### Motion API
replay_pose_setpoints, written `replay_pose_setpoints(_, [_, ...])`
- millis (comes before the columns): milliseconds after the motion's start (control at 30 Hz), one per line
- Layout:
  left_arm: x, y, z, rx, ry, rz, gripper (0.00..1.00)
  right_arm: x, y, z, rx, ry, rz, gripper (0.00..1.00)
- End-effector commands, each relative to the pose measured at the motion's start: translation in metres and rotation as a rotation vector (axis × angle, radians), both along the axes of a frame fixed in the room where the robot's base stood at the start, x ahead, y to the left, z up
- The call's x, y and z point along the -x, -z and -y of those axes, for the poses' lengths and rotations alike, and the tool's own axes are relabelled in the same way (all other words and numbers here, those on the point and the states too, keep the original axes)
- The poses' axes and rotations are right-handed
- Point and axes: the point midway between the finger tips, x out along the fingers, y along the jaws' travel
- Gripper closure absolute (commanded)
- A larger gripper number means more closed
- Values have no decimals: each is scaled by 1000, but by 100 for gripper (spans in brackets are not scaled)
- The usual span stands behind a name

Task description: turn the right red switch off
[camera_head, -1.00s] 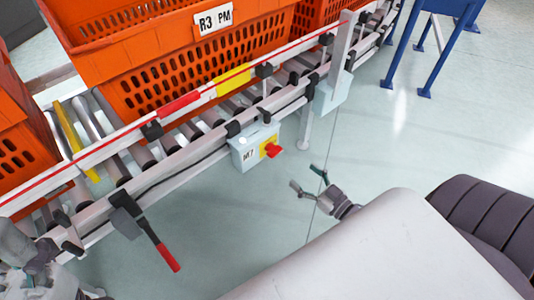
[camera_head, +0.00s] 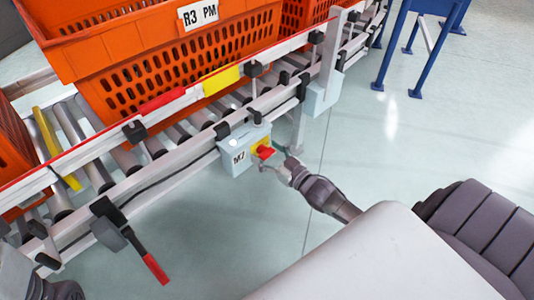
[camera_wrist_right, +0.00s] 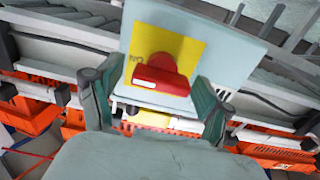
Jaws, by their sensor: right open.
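The red switch (camera_head: 264,152) is a knob on a yellow plate on the front of a light grey box marked M7 (camera_head: 234,160), fixed to the conveyor rail. My right gripper (camera_head: 274,160) is open right at the knob. In the right wrist view the red knob (camera_wrist_right: 162,80) sits between and just beyond the two fingertips (camera_wrist_right: 155,88), which are spread on either side of it. I cannot tell whether a finger touches it. My left arm shows at the lower left of the head view, but its fingertips are out of view.
A roller conveyor carries orange totes (camera_head: 190,65). A black lever with a red grip (camera_head: 155,268) hangs from the rail at the lower left. A second grey box (camera_head: 323,92) is farther along the rail. Blue stand legs (camera_head: 429,50) are at the upper right. The floor between is clear.

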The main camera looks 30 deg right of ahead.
Motion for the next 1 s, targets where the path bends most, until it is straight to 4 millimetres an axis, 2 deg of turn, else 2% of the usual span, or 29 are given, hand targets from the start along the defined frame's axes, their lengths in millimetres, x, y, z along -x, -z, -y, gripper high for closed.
replay_pose_setpoints(100, [0,0,0,0,0,0,21,0,0,0,0,0,0,21])
replay_pose_setpoints(133, [0,0,0,0,0,0,21,0,0,0,0,0,0,24])
replay_pose_setpoints(400, [0,0,0,0,0,0,21,0,0,0,0,0,0,69])
replay_pose_setpoints(500, [0,0,0,0,1,0,21,0,0,0,0,0,0,81])
replay_pose_setpoints(767, [1,-3,0,2,1,2,21,0,-1,0,31,0,6,81])
replay_pose_setpoints(1000, [2,-1,-2,8,2,-27,21,0,-3,-1,156,1,29,81])
